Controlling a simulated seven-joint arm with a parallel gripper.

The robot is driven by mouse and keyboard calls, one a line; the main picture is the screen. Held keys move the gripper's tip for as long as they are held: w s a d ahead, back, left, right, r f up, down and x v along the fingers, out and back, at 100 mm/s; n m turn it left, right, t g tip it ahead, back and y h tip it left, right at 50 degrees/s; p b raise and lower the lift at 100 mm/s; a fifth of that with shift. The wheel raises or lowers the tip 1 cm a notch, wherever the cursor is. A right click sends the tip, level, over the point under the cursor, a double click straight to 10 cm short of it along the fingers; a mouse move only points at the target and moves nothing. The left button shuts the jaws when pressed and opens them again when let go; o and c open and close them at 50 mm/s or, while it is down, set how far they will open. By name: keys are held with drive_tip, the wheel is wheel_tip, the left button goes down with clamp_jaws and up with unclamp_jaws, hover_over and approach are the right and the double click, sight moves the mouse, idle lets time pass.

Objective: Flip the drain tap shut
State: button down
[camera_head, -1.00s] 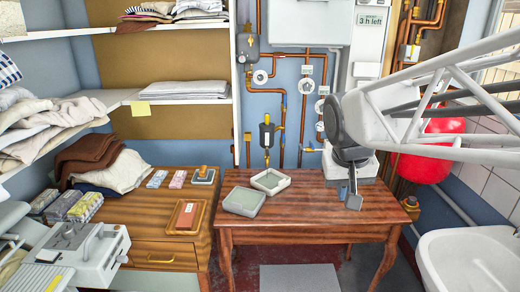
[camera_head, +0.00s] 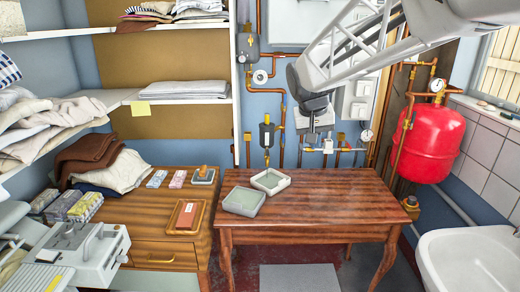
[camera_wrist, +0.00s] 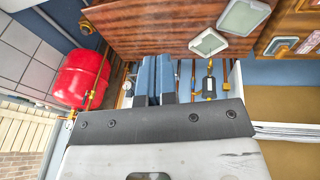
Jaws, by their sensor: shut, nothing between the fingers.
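My gripper (camera_head: 311,138) is shut and empty, pointing down in front of the pipework on the back wall, above the far edge of the wooden table. Its blue-padded fingers lie together in the wrist view (camera_wrist: 153,78). A dark cylindrical fitting with brass ends (camera_head: 267,135) hangs on a pipe to the left of my gripper; it also shows in the wrist view (camera_wrist: 208,87). A small brass piece (camera_head: 267,156) sits at its lower end. I cannot tell for certain which small fitting is the drain tap, or its lever position. My arm hides part of the pipework.
The wooden table (camera_head: 340,200) carries two pale trays (camera_head: 243,201) at its left; its right half is bare. A red tank (camera_head: 430,143) with a gauge hangs at the right, above a white basin (camera_head: 470,262). Copper pipes (camera_head: 283,100) run up the wall.

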sight(267, 152)
drive_tip(key=w+a+f+h, duration=0.1)
drive_tip(key=w+a+f, duration=0.15)
drive_tip(key=w, duration=0.75)
drive_tip(key=w+a+f, duration=0.2)
drive_tip(key=w+a, duration=0.2)
drive_tip(key=w, duration=0.6)
drive_tip(key=w+a+f+h, duration=0.15)
drive_tip(key=w+a, duration=0.25)
drive_tip(key=w, duration=0.6)
drive_tip(key=w+a+f, duration=0.5)
drive_tip(key=w+f, duration=0.2)
drive_tip(key=w, duration=0.2)
drive_tip(key=w+a+f+t, duration=0.1)
drive_tip(key=w+a+f, duration=0.5)
drive_tip(key=w, duration=0.4)
drive_tip(key=shift+w+a+f+m+t, duration=0.2)
drive_tip(key=shift+f+m+t, duration=0.1)
drive_tip(key=shift+f, duration=0.55)
drive_tip(key=shift+f+h, duration=0.2)
drive_tip(key=shift+h, duration=0.05)
drive_tip(key=w+d+f, duration=0.3)
drive_tip(key=d+f, duration=0.5)
drive_tip(key=shift+w+d+f, duration=0.15)
drive_tip(key=shift+w+f, duration=0.05)
drive_tip(key=shift+f, duration=0.2)
